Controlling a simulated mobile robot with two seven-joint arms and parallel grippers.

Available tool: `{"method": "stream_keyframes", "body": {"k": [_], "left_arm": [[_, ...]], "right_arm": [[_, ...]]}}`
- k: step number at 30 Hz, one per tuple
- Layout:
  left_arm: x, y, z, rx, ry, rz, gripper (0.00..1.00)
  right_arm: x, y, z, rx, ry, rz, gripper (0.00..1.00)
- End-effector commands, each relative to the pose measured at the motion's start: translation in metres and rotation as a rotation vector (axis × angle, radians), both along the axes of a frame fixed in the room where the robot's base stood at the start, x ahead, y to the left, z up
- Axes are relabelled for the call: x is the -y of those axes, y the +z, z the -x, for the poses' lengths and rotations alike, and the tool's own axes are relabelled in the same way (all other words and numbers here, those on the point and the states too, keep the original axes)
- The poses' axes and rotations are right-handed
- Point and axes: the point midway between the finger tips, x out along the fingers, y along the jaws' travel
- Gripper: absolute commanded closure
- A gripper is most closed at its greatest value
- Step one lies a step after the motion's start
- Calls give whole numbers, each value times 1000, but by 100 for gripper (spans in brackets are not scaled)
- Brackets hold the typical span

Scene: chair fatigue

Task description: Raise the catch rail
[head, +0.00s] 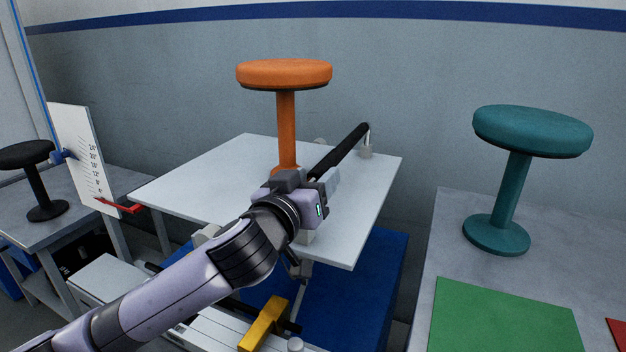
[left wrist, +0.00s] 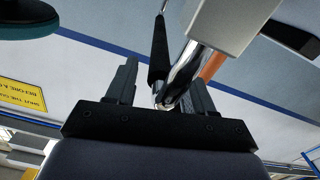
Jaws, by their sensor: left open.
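The catch rail, a black padded bar (head: 345,148), runs along the right side of the white table top (head: 200,175), with a grey post at its far end. My left gripper (head: 325,182) is at the near end of this bar and hides part of it. In the left wrist view the open fingers (left wrist: 162,85) stand either side of the black bar (left wrist: 158,45) and a chrome rod (left wrist: 184,72). I cannot tell whether they touch either one. A pale block (left wrist: 225,22) adjoins the rod.
An orange stool (head: 285,115) stands on the white top, just beyond my gripper. A scale board (head: 82,150) with a red pointer is at left, beside a black stool (head: 37,180). A teal stool (head: 510,185) stands on the right bench. A yellow bar (head: 263,325) is below my arm.

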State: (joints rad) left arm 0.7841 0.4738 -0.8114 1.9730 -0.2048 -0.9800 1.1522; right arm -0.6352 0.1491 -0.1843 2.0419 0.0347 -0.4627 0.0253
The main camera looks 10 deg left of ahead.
Motion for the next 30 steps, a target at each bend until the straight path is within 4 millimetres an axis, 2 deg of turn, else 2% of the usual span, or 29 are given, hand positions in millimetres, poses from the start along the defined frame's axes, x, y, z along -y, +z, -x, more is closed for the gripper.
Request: {"method": "stream_keyframes", "body": {"k": [2, 7, 14, 30], "left_arm": [[0, 0, 0, 0, 0, 0, 47], [0, 0, 0, 0, 0, 0, 99], [0, 5, 0, 0, 0, 1, 100], [0, 89, 0, 8, 0, 6, 100]], "right_arm": [[0, 0, -1, 1, 0, 0, 57], [0, 1, -1, 2, 0, 0, 57], [0, 5, -1, 2, 0, 0, 57], [2, 73, -1, 14, 3, 10, 57]]}}
